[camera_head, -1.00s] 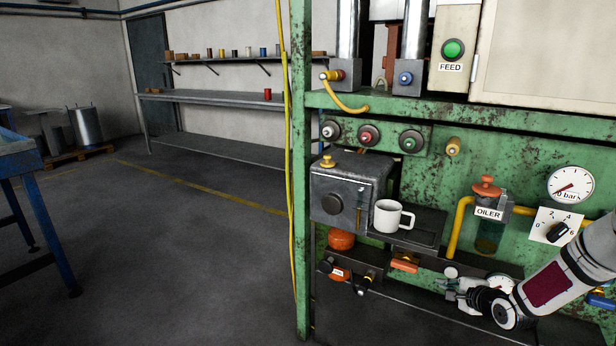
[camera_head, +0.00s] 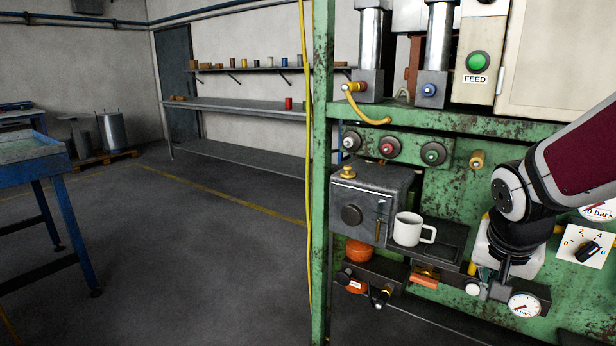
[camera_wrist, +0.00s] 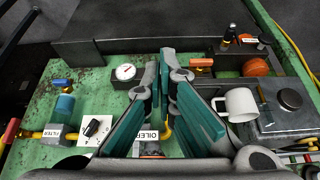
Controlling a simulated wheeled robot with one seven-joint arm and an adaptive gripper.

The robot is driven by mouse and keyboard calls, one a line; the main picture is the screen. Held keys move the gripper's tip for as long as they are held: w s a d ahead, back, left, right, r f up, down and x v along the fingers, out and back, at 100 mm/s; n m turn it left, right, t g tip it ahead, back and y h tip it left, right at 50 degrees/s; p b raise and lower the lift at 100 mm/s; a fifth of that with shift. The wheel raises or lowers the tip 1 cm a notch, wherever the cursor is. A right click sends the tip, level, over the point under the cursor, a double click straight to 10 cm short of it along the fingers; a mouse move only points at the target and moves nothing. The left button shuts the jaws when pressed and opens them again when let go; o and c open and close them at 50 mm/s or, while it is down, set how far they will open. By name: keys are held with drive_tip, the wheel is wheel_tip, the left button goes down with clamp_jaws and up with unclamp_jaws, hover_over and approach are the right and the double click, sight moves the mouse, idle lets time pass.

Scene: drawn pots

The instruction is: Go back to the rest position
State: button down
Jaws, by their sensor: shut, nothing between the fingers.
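My gripper (camera_head: 492,287) hangs down at the right of the head view, in front of the green machine (camera_head: 462,190). It is shut and empty. Its fingers also show in the wrist view (camera_wrist: 163,68), close together at the tips. In the head view my wrist and arm cover the place of the oiler. In the wrist view the oiler's label (camera_wrist: 148,136) shows partly behind the fingers. A white mug (camera_head: 410,230) stands upright on the dark shelf to the left of my gripper, apart from it. The mug also shows in the wrist view (camera_wrist: 238,104).
A pressure gauge (camera_head: 525,304) sits just right of and below my gripper. A dial (camera_head: 587,251) is further right. A grey box (camera_head: 362,205) stands left of the mug. A blue table (camera_head: 30,165) stands at far left. The floor between is clear.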

drive_tip(key=s+a+r+n+g+y, duration=0.2)
drive_tip(key=s+a+n, duration=0.3)
drive_tip(key=s, duration=0.8)
drive_tip(key=s+a+r+n+g+y, duration=0.1)
drive_tip(key=s+a+n, duration=0.1)
drive_tip(key=s+a, duration=0.8)
drive_tip(key=s+d+r+t+p, duration=0.1)
drive_tip(key=r+p, duration=0.7)
drive_tip(key=r, duration=0.1)
drive_tip(key=s+d+r+t+p, duration=0.1)
drive_tip(key=d+r+t+p, duration=0.1)
drive_tip(key=r+p, duration=0.6)
drive_tip(key=shift+s+d+r, duration=0.15)
drive_tip(key=shift+s+r, duration=0.15)
drive_tip(key=shift+r, duration=0.2)
